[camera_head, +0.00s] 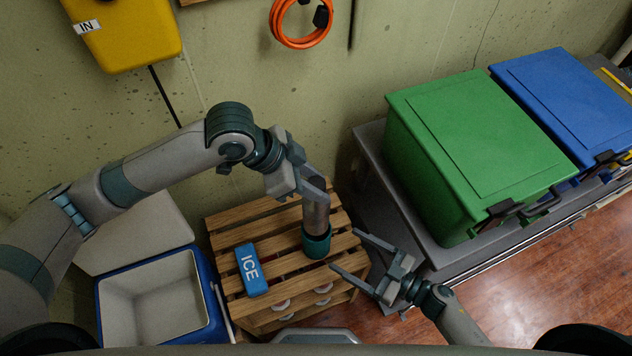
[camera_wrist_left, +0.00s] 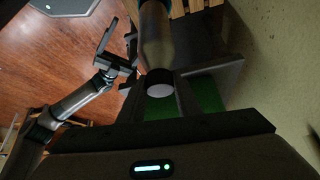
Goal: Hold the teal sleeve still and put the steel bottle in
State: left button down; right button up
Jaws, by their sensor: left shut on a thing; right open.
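The steel bottle (camera_head: 315,216) stands roughly upright over the slatted wooden crate. My left gripper (camera_head: 314,188) is shut on its upper part. In the left wrist view the bottle (camera_wrist_left: 157,40) runs away from between my fingers, its dark-rimmed end near me. The teal sleeve (camera_head: 317,244) is on the slats directly below. The bottle's lower end appears at or inside the sleeve's mouth; how deep I cannot tell. My right gripper (camera_head: 345,250) is open, just right of the sleeve, with its fingers pointing toward it and apparently not touching it.
A blue ICE pack (camera_head: 251,270) lies on the wooden crate (camera_head: 229,239), left of the sleeve. An open blue-and-white cooler (camera_head: 209,306) stands at left. Green (camera_head: 480,150) and blue (camera_head: 567,105) lidded bins sit on a grey surface at right.

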pick_arm(q)
jog(key=shift+w+r, duration=0.1)
pick_arm(e)
jog(key=shift+w, duration=0.1)
pick_arm(q)
jog(key=shift+w, duration=0.15)
jog(key=shift+w+f+b, duration=0.2)
jog(key=shift+f+b, duration=0.1)
jog(key=shift+f, duration=0.2)
jog(key=shift+s+f+b, duration=0.2)
jog(key=shift+f+b, duration=0.15)
jog(key=shift+f, duration=0.1)
notch_tip(320, 180, down, 12)
jog(key=b, duration=0.8)
jog(key=shift+f+b, duration=0.1)
jog(key=shift+b, duration=0.2)
pick_arm(e)
send_near(325, 249)
jog(key=w+f, duration=0.1)
jog(key=w+a+f, duration=0.1)
jog(key=f, duration=0.1)
jog(key=shift+w+a+f, duration=0.15)
jog(key=shift+a+f, duration=0.1)
jog(key=shift+f, duration=0.1)
jog(key=shift+a, duration=0.1)
